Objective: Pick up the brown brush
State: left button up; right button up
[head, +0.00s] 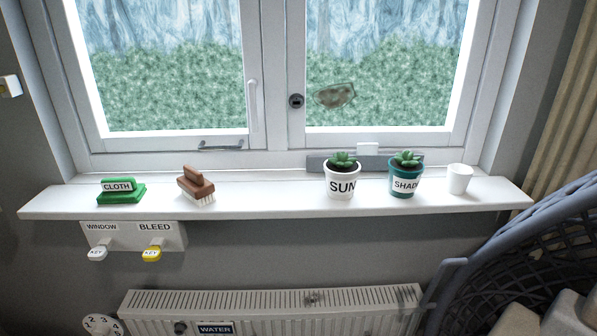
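The brown brush (196,184) stands on the white windowsill, left of the middle, with its pale bristles facing down and its handle on top. Nothing touches it. A green block labelled CLOTH (121,192) sits to its left with a gap between them. Neither of my grippers shows in the head view.
The windowsill (265,197) is clear between the brush and the SUN pot (341,181). A SHADE pot (404,178) and a white cup (459,180) stand further right. Below are a key rack (133,236), a radiator (270,303) and a blue-grey basket (500,270).

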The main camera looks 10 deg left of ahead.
aim_at(193, 185)
jog(key=i+j+z, duration=0.15)
jog(key=j+z, duration=0.55)
jog(key=j, duration=0.2)
jog(key=i+j+z, duration=0.1)
jog(key=j+z, duration=0.25)
jog(key=j, duration=0.15)
